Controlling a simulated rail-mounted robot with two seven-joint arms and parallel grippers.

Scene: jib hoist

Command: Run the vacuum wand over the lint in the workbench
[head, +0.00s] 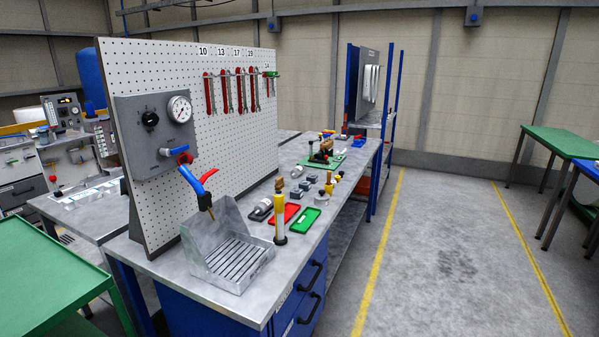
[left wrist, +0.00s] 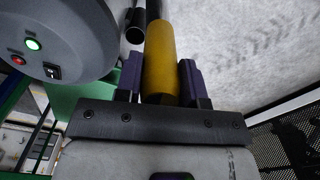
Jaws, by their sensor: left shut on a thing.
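My left gripper (left wrist: 160,75) shows in the left wrist view, with its two dark fingers on either side of a yellow cylindrical grip (left wrist: 160,50), probably the vacuum wand's handle. The gripper is shut on it. A dark tube (left wrist: 136,26) with an open end lies beside the grip. The workbench (head: 318,228) stands in the middle of the head view, with a grey metal top and blue drawers. I cannot make out any lint on it. Neither gripper shows in the head view. My right gripper is not in view.
A grey round machine housing (left wrist: 60,35) with a lit green button is close to the left gripper. On the bench stand a pegboard (head: 240,120), a slotted metal tray (head: 238,285), a yellow-and-black upright tool (head: 280,215) and small trays. Open floor (head: 455,250) lies to the right.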

